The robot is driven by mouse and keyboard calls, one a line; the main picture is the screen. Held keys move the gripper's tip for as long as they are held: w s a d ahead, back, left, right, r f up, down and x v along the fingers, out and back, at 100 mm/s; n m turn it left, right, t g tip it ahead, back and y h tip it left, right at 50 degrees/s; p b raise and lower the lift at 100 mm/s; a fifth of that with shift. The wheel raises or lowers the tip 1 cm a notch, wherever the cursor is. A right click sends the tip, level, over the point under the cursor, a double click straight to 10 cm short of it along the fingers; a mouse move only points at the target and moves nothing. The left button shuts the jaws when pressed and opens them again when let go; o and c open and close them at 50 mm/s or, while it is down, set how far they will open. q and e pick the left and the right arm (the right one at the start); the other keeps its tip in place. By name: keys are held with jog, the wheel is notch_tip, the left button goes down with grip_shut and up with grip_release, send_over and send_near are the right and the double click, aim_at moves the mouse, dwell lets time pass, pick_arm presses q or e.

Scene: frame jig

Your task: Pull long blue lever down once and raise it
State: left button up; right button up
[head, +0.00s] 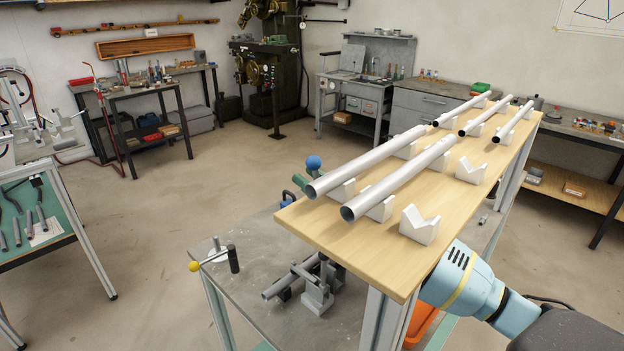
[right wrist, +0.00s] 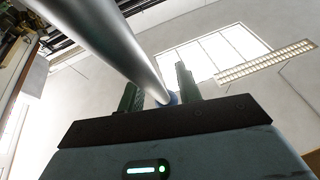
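A bright blue ball knob (head: 313,163) stands just behind the far left edge of the wooden board, with green parts beside and below it. Most of what carries it is hidden. In the right wrist view a thick grey metal bar (right wrist: 115,45) runs from the upper left down between my fingers, with a small blue part (right wrist: 172,99) at its far end; this looks like the lever. My right gripper (right wrist: 160,92) is open around it, with a gap at the right finger. In the head view the board hides most of that gripper. My left gripper is not in view.
Several steel tubes (head: 375,160) rest on white V-blocks (head: 420,226) on the wooden board (head: 370,257). My right arm passes low beside the board's right edge. A yellow-knobbed handle (head: 194,266) and a clamp (head: 316,290) sit on the grey lower table (head: 255,295).

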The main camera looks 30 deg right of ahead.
jog(key=c, duration=0.7)
grip_shut()
jog(key=shift+w, duration=0.15)
